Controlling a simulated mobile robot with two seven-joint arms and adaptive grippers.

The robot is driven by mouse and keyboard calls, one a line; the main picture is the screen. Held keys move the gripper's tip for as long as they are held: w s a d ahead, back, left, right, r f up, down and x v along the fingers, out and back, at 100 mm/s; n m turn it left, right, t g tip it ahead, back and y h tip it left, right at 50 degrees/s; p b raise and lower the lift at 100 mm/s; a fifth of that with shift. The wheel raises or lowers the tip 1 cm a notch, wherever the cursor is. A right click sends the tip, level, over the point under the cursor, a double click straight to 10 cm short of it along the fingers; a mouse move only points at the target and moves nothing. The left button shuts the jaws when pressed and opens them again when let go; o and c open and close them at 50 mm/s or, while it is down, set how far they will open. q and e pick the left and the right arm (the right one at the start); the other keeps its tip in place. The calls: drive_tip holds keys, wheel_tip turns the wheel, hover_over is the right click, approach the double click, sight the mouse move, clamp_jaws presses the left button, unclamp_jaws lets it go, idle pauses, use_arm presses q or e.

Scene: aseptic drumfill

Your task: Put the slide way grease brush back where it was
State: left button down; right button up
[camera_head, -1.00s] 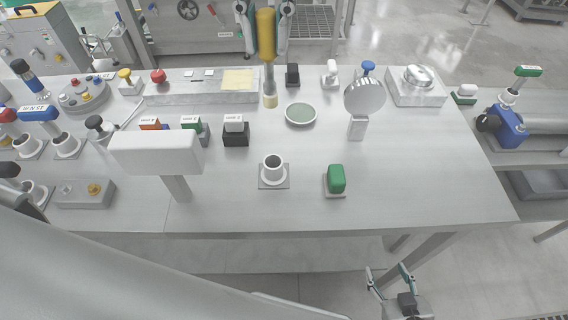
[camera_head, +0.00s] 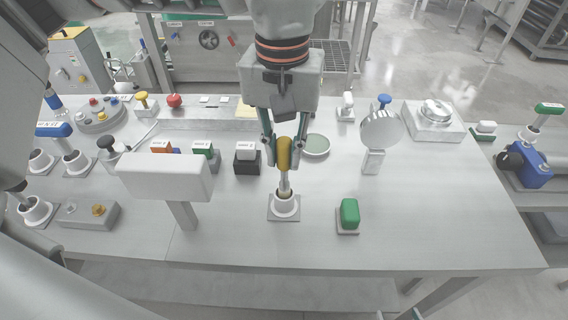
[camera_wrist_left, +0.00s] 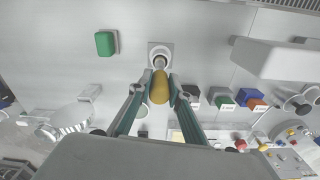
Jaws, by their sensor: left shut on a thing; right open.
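The grease brush has a yellow handle (camera_head: 285,153) and a pale metal shaft. My left gripper (camera_head: 284,150) is shut on the handle and holds the brush upright. The wrist view also shows the yellow handle (camera_wrist_left: 160,88) between the two fingers of the left gripper (camera_wrist_left: 160,92). The brush's lower end is at the mouth of a white round cup (camera_head: 286,208) on a square base. The cup also shows in the wrist view (camera_wrist_left: 160,50). How deep the brush sits is hidden. Only the fingertips of my right gripper (camera_head: 408,315) show at the bottom edge, open.
A green block (camera_head: 349,212) stands right of the cup. A blank white sign (camera_head: 165,176) on a post stands left. The table in front of the cup is clear.

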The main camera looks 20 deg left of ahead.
sight(284, 166)
use_arm(q)
drive_tip(key=shift+f, duration=1.85)
drive_tip(key=c, duration=1.9)
unclamp_jaws()
wheel_tip(284, 166, up, 12)
drive_tip(key=shift+s+r+p, duration=0.15)
drive_tip(key=shift+p, duration=0.35)
